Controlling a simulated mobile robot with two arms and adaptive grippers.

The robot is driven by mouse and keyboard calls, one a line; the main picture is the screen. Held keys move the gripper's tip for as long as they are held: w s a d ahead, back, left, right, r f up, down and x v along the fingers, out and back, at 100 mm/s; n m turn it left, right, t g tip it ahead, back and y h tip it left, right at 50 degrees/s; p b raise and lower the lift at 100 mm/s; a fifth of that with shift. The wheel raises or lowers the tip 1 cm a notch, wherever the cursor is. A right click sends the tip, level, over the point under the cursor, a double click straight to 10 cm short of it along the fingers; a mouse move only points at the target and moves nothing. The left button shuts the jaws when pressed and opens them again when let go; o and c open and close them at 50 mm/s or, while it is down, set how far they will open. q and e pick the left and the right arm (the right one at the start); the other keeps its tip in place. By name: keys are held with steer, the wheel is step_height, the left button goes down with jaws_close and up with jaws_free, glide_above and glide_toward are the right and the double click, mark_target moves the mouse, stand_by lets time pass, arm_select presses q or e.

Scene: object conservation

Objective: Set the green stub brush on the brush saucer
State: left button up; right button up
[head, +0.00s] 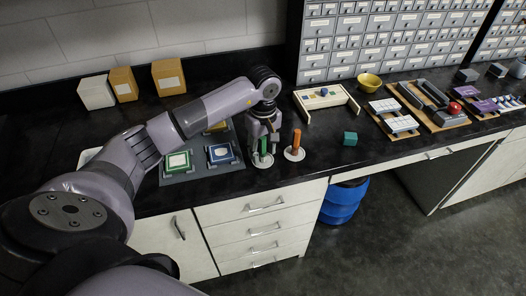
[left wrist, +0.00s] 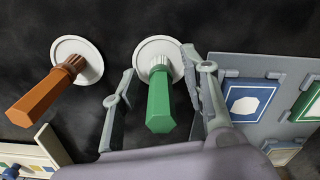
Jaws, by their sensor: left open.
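The green stub brush (head: 263,147) stands handle up on a round white saucer (head: 256,163) near the counter's front edge. In the left wrist view the green brush (left wrist: 160,103) has its bristle end at the middle of its saucer (left wrist: 148,47). My left gripper (head: 265,146) is above the saucer, fingers open on either side of the brush. The left wrist view shows the gripper (left wrist: 160,95) with gaps between both fingers and the handle. An orange brush (head: 296,139) stands on a second white saucer (head: 294,155) just right. My right gripper is out of view.
A grey board with framed coloured tiles (head: 220,153) lies left of the saucers. A teal block (head: 350,139) sits to the right, with clear counter around it.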

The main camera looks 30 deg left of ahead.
arm_select(q)
step_height(320, 180, up, 11)
steer(key=shift+f, duration=0.1)
steer(key=shift+a, duration=0.15)
stand_by(0.3)
